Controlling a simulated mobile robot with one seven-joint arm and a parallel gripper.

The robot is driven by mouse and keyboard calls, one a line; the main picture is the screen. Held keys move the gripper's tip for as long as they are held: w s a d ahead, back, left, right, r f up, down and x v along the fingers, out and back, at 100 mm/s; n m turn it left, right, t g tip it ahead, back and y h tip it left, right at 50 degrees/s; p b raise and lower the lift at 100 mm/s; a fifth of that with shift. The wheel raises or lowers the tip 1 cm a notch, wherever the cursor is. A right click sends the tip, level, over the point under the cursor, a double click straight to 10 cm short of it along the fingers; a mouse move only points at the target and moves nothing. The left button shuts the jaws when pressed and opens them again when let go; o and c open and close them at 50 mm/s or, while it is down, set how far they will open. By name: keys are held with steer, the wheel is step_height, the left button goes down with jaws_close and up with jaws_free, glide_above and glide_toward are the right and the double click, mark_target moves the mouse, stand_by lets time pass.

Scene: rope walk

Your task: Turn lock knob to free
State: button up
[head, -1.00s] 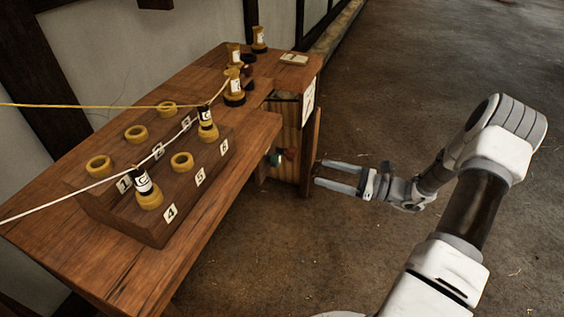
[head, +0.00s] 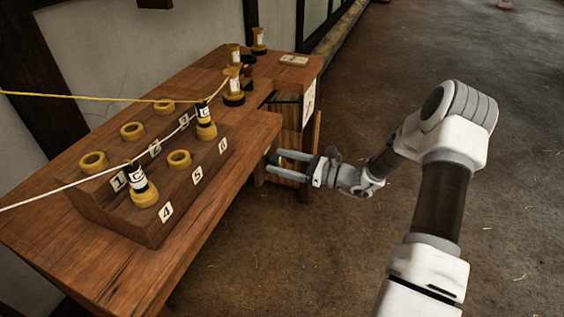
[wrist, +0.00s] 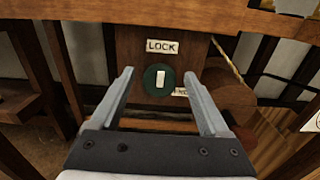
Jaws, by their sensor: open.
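The lock knob (wrist: 151,81) is a dark green disc with a pale upright bar on its face. In the wrist view it sits on a wooden panel under a white "LOCK" label (wrist: 162,47). In the head view the green knob (head: 272,158) is partly hidden at the bench's front end. My gripper (wrist: 164,88) is open, with one finger to either side of the knob in the wrist view. I cannot tell whether the fingers touch it. In the head view my gripper (head: 272,161) reaches left toward the knob. A second small label (wrist: 181,92) is partly covered by my right finger.
The wooden bench (head: 130,270) carries a numbered block (head: 150,230) with yellow rings and spools. Yellow and white cords run across above it. A reddish-brown round part (wrist: 232,98) lies right of the knob. Open floor (head: 500,240) is at the right.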

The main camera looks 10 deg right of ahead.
jaws_close()
